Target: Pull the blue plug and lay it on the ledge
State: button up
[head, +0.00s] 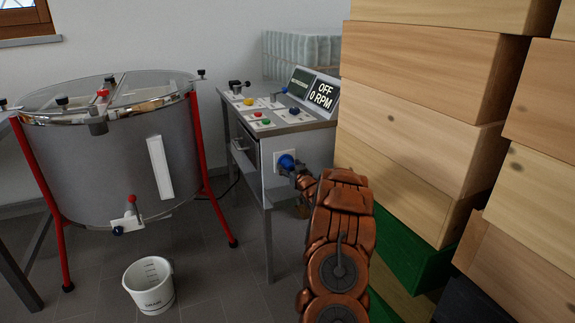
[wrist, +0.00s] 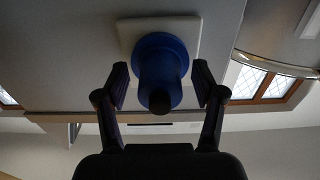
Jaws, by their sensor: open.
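The blue plug (head: 286,162) sits in a pale socket plate on the side of the grey control cabinet (head: 275,190). It also shows in the wrist view (wrist: 160,72), seated against the pale plate (wrist: 190,38). My gripper (wrist: 160,85) is open, with one finger on each side of the plug and a visible gap on both sides. In the head view my gripper (head: 293,170) is at the plug, partly hidden by my copper-coloured arm. The ledge is not clearly identifiable; the cabinet's flat top (head: 238,100) carries several buttons and levers.
Stacked wooden boxes (head: 420,110) stand close to the right of my arm. A steel drum (head: 110,165) on red legs stands to the left. A white bucket (head: 149,287) is on the floor below it. A display (head: 322,94) reads OFF, 0 RPM.

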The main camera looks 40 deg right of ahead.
aim_at(292, 168)
jog(key=shift+c, duration=0.2)
grip_shut()
dwell(0.3)
jog(key=shift+b+v, duration=0.4)
jog(key=shift+v, duration=2.1)
jog(key=shift+s+a, duration=0.25)
jog(key=shift+s, duration=0.25)
